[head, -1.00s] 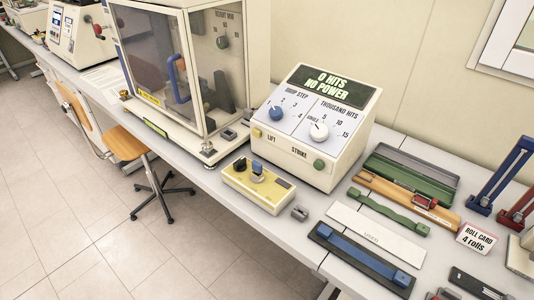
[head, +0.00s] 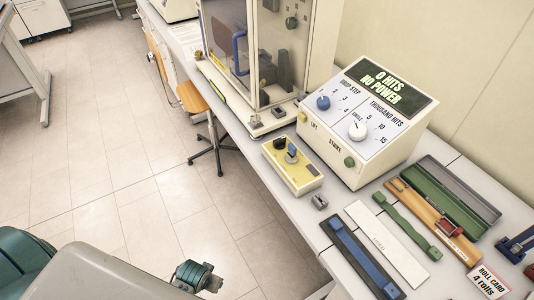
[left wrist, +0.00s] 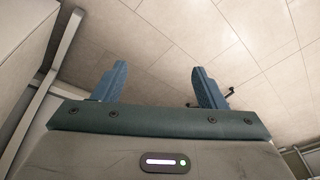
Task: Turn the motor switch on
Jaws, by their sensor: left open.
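A white control console (head: 362,122) stands on the bench, right of centre in the head view. Its dark display reads "0 HITS NO POWER". Its panel has a blue knob (head: 323,102) and a white knob (head: 357,130), with yellow and green buttons on the front. A yellow box (head: 290,166) with a black knob and a blue switch or lever (head: 291,153) lies in front of the console. I cannot read which control is the motor switch. My left gripper (left wrist: 160,80) is open and empty over the floor, its blue fingers wide apart. My right gripper is out of view.
A clear-windowed test cabinet (head: 262,50) stands left of the console. A small grey block (head: 319,202), blue bar (head: 362,258), green strap (head: 406,225) and green tray (head: 449,190) lie on the bench. An orange chair (head: 192,97) stands beside it. The floor in front is clear.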

